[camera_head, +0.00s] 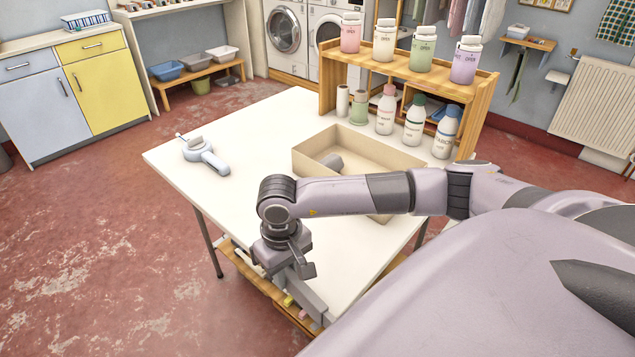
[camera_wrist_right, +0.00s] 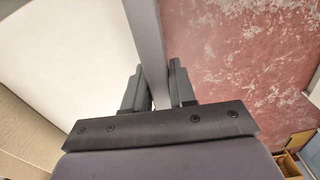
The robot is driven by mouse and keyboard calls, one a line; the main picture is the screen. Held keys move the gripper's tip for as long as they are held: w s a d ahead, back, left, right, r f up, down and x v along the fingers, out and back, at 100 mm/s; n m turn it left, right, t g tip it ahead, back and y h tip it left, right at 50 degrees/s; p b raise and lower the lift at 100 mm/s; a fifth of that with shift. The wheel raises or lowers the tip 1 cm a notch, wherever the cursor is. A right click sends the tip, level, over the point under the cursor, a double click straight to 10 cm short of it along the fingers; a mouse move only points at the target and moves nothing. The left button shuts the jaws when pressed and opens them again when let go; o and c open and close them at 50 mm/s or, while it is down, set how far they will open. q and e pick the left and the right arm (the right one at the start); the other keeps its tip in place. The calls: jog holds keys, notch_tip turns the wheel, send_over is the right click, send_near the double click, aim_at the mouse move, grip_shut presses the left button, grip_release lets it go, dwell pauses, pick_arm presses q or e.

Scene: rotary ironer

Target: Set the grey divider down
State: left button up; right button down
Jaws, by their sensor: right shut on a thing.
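The grey divider (camera_head: 311,302) is a long flat strip. In the head view it shows at the front edge of the white table (camera_head: 235,235), below my right gripper (camera_head: 297,268). In the right wrist view the divider (camera_wrist_right: 147,40) runs between the two dark fingers of my right gripper (camera_wrist_right: 152,88), which are shut on it. There it lies along the line between the white tabletop and the red floor. I cannot tell whether it touches the table. My left gripper is not in view.
An open beige box (camera_head: 390,157) with a grey object inside stands mid-table behind my right arm. A pale blue handled tool (camera_head: 205,155) lies at the left. A wooden rack (camera_head: 400,52) with several bottles stands at the back. The tabletop's left part is largely clear.

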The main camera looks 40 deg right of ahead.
jog(key=shift+m, duration=0.5)
jog(key=w+d+b, duration=0.1)
jog(key=d, duration=0.1)
jog(key=w+d+r, duration=0.1)
jog(key=w+d, duration=0.1)
jog(key=w+d+b, duration=0.1)
jog(key=d, duration=0.2)
jog(key=shift+w+r+b, duration=0.15)
jog(key=shift+w+b, duration=0.05)
jog(key=shift+b, duration=0.15)
jog(key=w+d+r+m+b, duration=0.2)
jog(key=w+d+r+b, duration=0.1)
jog(key=d+r, duration=0.3)
jog(key=f+b, duration=0.1)
jog(key=f, duration=0.1)
jog(key=d+f+b, duration=0.1)
jog(key=f+b, duration=0.1)
jog(key=d+f+b, duration=0.1)
jog(key=shift+s+f+b, duration=0.1)
jog(key=shift+f+b, duration=0.25)
jog(key=shift+f, duration=0.05)
jog(key=shift+f+b, duration=0.6)
jog(key=shift+f, duration=0.2)
jog(key=shift+f+b, duration=0.3)
jog(key=shift+f, duration=0.25)
jog(key=c, duration=0.8)
grip_release()
jog(key=shift+c, duration=0.2)
